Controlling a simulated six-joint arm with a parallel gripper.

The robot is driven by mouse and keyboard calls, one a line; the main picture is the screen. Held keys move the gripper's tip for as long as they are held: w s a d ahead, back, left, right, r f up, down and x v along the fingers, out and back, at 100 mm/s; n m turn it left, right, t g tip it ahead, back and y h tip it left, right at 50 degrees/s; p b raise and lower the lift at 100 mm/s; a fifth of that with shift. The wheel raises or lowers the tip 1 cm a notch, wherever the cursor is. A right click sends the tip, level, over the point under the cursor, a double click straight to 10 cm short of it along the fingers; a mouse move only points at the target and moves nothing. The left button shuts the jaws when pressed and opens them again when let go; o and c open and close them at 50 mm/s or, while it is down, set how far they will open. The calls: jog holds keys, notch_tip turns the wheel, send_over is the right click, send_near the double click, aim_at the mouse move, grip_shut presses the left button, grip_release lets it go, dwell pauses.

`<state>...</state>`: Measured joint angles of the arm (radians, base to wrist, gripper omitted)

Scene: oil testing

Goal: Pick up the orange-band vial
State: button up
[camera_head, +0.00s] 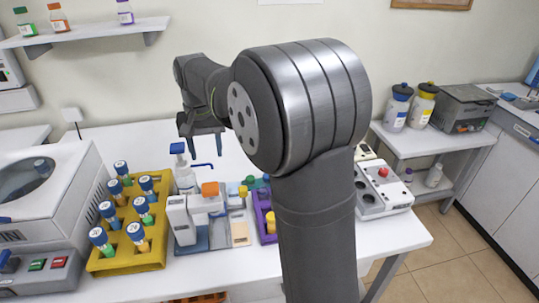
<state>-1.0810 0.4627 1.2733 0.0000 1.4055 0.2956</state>
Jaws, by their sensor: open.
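My gripper (206,150) hangs open and empty over the back of the white table, behind the rack and the bottles. Its fingers point down. A yellow rack (133,262) at the left front holds several upright vials with blue caps. Other vials, such as the front-left one (108,250), show green. The parts are too small to tell which vial carries the orange band. My gripper is apart from all of them.
A white machine (72,180) stands left of the rack. A dispenser bottle (186,180), a small white instrument (180,220) and a purple rack (267,230) stand right of it. My arm hides part of the table's middle. The table behind them is largely clear.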

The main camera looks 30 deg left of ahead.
notch_tip(320, 180, down, 12)
jog(key=n, duration=1.1)
jog(key=shift+s+a+r, duration=0.1)
jog(key=shift+r, duration=0.15)
jog(key=f, duration=0.5)
jog(key=shift+d+f, duration=0.2)
jog(key=shift+f, duration=0.1)
grip_shut()
jog(key=shift+r, duration=0.15)
